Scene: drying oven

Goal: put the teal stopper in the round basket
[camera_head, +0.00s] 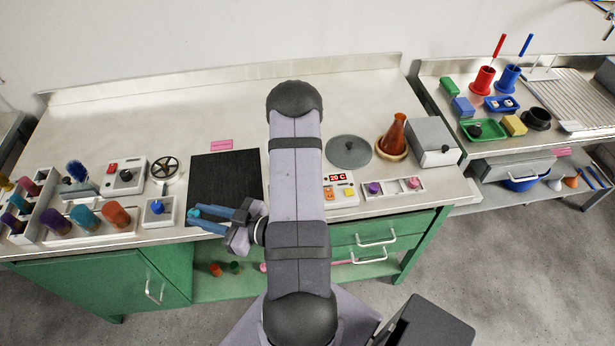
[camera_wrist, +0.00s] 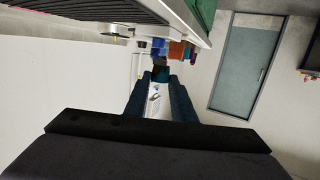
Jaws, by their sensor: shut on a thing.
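My gripper (camera_head: 203,217) is over the front edge of the bench, by the black mat, with its fingers pointing left. It is shut on a small teal piece, the teal stopper (camera_head: 194,212), at the fingertips. In the wrist view a dark teal block, the stopper (camera_wrist: 160,74), sits between the ends of my two fingers (camera_wrist: 160,84). A round dark spoked item (camera_head: 165,167) lies on the bench behind and left of the gripper; I cannot tell whether it is the round basket.
A black mat (camera_head: 226,177) lies beside the gripper. Left of it are a white box with a blue knob (camera_head: 156,210) and a rack of coloured bottles (camera_head: 87,216). A grey lid (camera_head: 348,151) and an orange flask (camera_head: 393,134) stand to the right. The back of the bench is clear.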

